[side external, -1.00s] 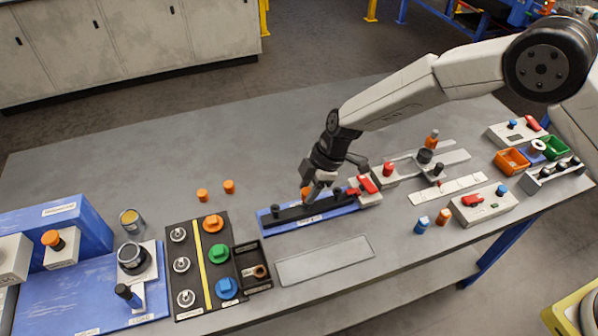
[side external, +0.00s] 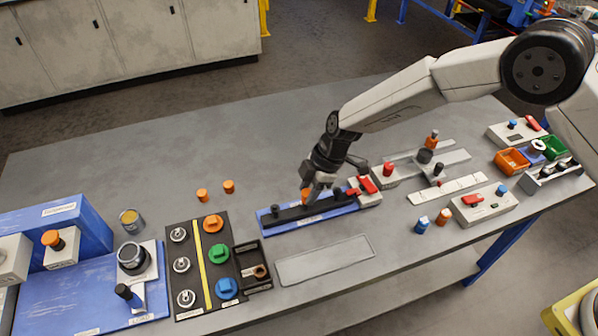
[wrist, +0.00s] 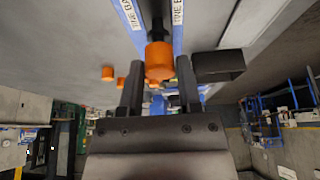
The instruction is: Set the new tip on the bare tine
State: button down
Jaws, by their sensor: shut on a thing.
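My gripper (side external: 310,190) is shut on an orange tip (wrist: 159,62), which shows between the two fingers in the wrist view. In the side view the tip (side external: 305,195) is partly hidden by the fingers, low over the middle of the black tine bar (side external: 290,214) on its blue base (side external: 315,219). A short black tine (side external: 275,211) stands at the bar's left end, and another (side external: 338,193) stands right of my gripper. In the wrist view a dark post (wrist: 158,25) shows just beyond the tip. I cannot tell whether the tip is seated on a tine.
Two loose orange tips, one (side external: 202,195) beside the other (side external: 229,186), stand left of the bar. A red clamp (side external: 368,184) sits at its right end. A black tray (side external: 252,266) and a cap board (side external: 200,262) are front left. The back left table is clear.

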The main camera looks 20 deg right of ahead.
jog(key=shift+f, duration=0.5)
dwell(1.1)
jog(key=shift+c, duration=1)
grip_release()
jog(key=shift+r, duration=0.15)
jog(key=shift+r, duration=3.85)
